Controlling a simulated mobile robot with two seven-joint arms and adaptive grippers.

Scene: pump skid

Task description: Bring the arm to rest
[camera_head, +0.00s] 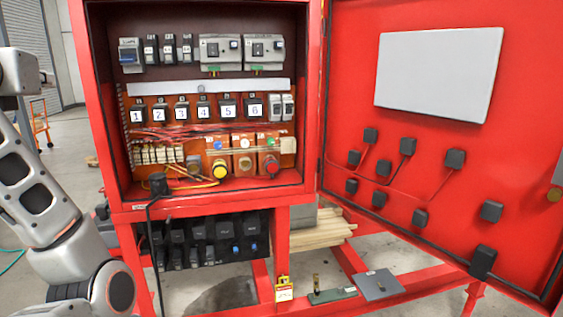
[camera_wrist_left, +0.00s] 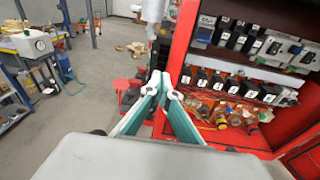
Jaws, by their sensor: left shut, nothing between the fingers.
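My left arm comes in along the left edge of the head view, bent, to the left of the open red cabinet (camera_head: 110,120). In the left wrist view my left gripper (camera_wrist_left: 161,82) points ahead with its two green-sided fingers meeting at their pale tips. It is shut and nothing shows between the fingers. In that view the red cabinet (camera_wrist_left: 180,45) is to the right of the fingers; the distance between them is hard to tell. My right gripper is in neither view.
The cabinet's red door (camera_head: 345,100) stands wide open at right. A black plug (camera_head: 157,185) with a cable is at the cabinet's lower front edge. A padlock with a tag (camera_head: 283,290) hangs on the frame below. A cluttered workbench (camera_wrist_left: 30,45) stands at left; grey floor (camera_wrist_left: 105,75) is open between.

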